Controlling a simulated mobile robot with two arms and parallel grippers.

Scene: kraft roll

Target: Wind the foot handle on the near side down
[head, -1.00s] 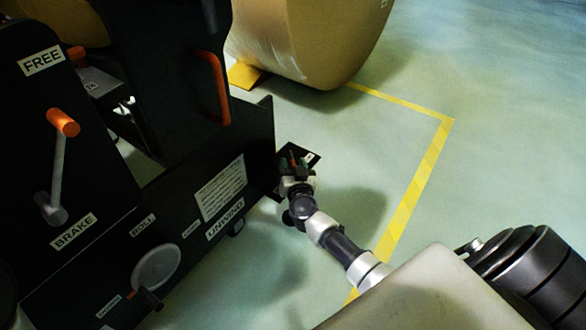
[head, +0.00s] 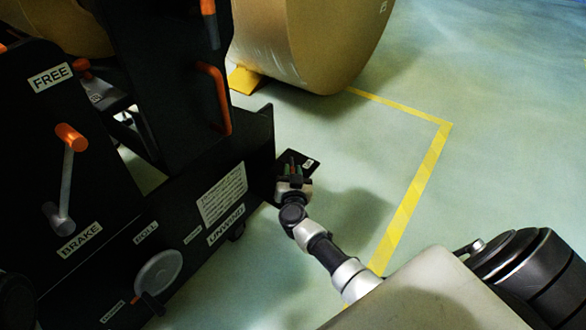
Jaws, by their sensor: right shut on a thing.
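My right gripper (head: 292,170) is at the right end of the black unwind stand (head: 262,150), low near the floor. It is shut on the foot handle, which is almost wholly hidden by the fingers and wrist. A small reddish bit shows between the fingers, too small to make out. My left gripper is not in view.
The stand carries an orange-gripped brake lever (head: 66,180), a round grey disc (head: 158,272) and an orange grab bar (head: 219,98). A large kraft roll (head: 310,45) rests behind by a yellow chock (head: 245,80). Floor right of the yellow line (head: 415,190) is clear.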

